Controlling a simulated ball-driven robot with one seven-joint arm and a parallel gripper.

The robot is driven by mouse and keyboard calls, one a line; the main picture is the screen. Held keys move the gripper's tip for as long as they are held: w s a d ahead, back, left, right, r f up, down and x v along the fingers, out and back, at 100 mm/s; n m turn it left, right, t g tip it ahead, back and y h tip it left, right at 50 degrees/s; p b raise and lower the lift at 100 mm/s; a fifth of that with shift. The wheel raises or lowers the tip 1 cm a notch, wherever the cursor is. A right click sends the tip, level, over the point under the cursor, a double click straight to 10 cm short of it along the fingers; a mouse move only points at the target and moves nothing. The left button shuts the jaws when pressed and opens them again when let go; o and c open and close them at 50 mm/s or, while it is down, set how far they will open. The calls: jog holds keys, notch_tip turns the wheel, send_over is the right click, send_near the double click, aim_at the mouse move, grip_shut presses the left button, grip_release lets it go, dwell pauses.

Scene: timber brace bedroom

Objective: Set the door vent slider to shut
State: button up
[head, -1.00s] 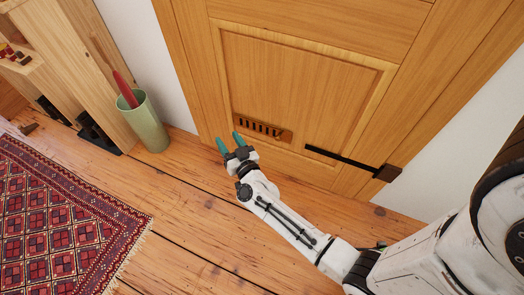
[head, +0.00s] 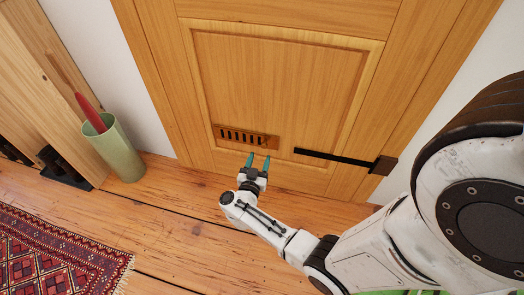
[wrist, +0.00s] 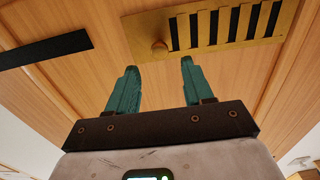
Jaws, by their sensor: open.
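The door vent (head: 245,148) is a wooden plate low on the door's panel, with a row of dark slots showing. It also shows at the top of the wrist view (wrist: 216,47). Its round slider knob (wrist: 159,49) sits at the plate's left end in the wrist view, and at the right end (head: 266,142) in the head view. My gripper (head: 258,160) has two teal fingers, spread apart and empty, just below the vent's knob end. In the wrist view the knob appears between and beyond the fingertips (wrist: 159,68); I see no contact.
The wooden door (head: 275,75) has a black strap hinge (head: 335,156) right of the vent. A green bin (head: 118,152) with a red object (head: 90,112) stands by the left wall. A patterned rug (head: 55,255) lies on the plank floor at lower left.

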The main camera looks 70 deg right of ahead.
aim_at(264, 146)
jog(key=d, duration=0.2)
jog(key=d+b, duration=0.1)
jog(key=d, duration=0.3)
jog(key=shift+w+b, duration=0.25)
jog(key=shift+b, duration=0.05)
grip_shut()
dwell(0.4)
